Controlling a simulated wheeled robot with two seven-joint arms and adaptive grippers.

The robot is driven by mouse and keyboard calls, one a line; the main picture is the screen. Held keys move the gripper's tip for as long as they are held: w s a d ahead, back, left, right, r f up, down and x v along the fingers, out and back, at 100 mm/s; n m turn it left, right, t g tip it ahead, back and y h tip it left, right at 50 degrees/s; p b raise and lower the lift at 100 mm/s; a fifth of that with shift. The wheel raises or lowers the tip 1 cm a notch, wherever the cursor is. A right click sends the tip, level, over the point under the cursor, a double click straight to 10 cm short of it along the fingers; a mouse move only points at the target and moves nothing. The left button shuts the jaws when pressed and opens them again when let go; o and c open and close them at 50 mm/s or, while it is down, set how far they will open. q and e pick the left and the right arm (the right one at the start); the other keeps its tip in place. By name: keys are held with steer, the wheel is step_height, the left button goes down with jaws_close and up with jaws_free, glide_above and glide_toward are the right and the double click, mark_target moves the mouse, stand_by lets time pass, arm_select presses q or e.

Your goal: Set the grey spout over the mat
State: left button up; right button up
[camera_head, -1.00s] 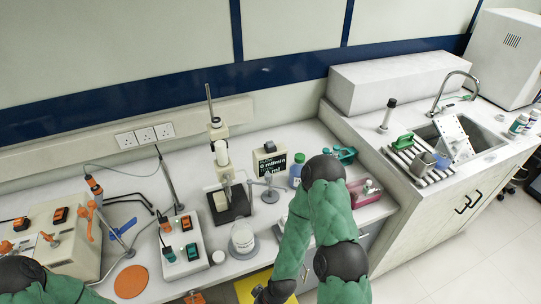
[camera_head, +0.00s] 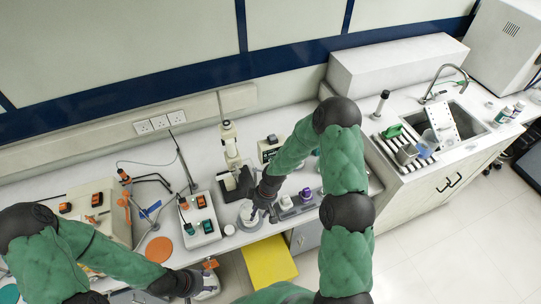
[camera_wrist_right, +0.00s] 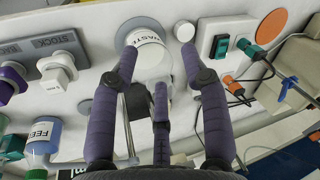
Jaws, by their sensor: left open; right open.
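An orange round mat (camera_head: 159,250) lies flat on the bench in the head view; it also shows at the top right in the right wrist view (camera_wrist_right: 272,27). My left gripper (camera_head: 192,284) is open at the bench's front edge, apart from the mat.
The WASTE beaker stands on a grey round base. A switch box (camera_head: 202,218) stands between the mat and the beaker. A microscope-like stand (camera_head: 232,160) is behind.

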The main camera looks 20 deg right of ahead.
steer(key=w+d+r+n+h, duration=0.2)
steer(key=w+d+r+n, duration=0.2)
steer(key=w+d+r, duration=0.3)
steer(key=w+d+r+n+h, duration=0.1)
steer(key=w+d+r+n, duration=0.35)
steer(key=w+r, duration=0.4)
steer(key=f, duration=0.3)
steer(key=f+p, duration=0.1)
steer(key=f, duration=0.2)
steer(key=s+f, duration=0.1)
steer(key=f, duration=0.2)
steer(key=shift+d+f+p, duration=0.15)
steer(key=shift+d+p, duration=0.1)
steer(key=shift+p, duration=0.15)
jaws_close()
